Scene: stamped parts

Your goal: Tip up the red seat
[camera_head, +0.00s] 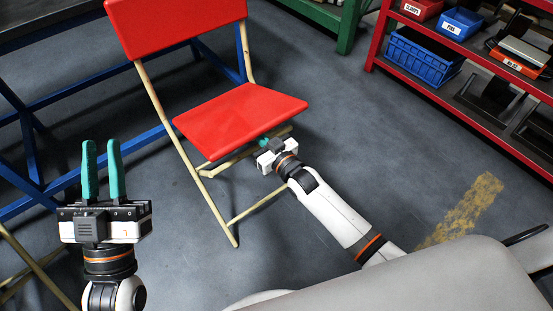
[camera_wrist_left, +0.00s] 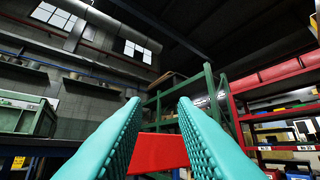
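The red seat (camera_head: 240,118) of a folding chair is down and unfolded, about level, on pale yellow tube legs. The chair's red backrest (camera_head: 178,22) stands behind it, and a red panel that looks like the backrest (camera_wrist_left: 158,152) shows beyond the fingers in the left wrist view. My left gripper (camera_head: 102,150) is raised at the left, away from the chair, with teal fingers apart and nothing between them. My right gripper (camera_head: 264,143) is low at the seat's front edge, near the underside. Its fingertips are mostly hidden, and I cannot tell whether it touches the seat.
A blue-framed table (camera_head: 85,68) stands behind and left of the chair. A red shelf rack (camera_head: 470,95) with a blue crate (camera_head: 422,60) and other bins is at upper right. A green frame (camera_head: 345,28) stands behind. The grey floor right of the chair is clear.

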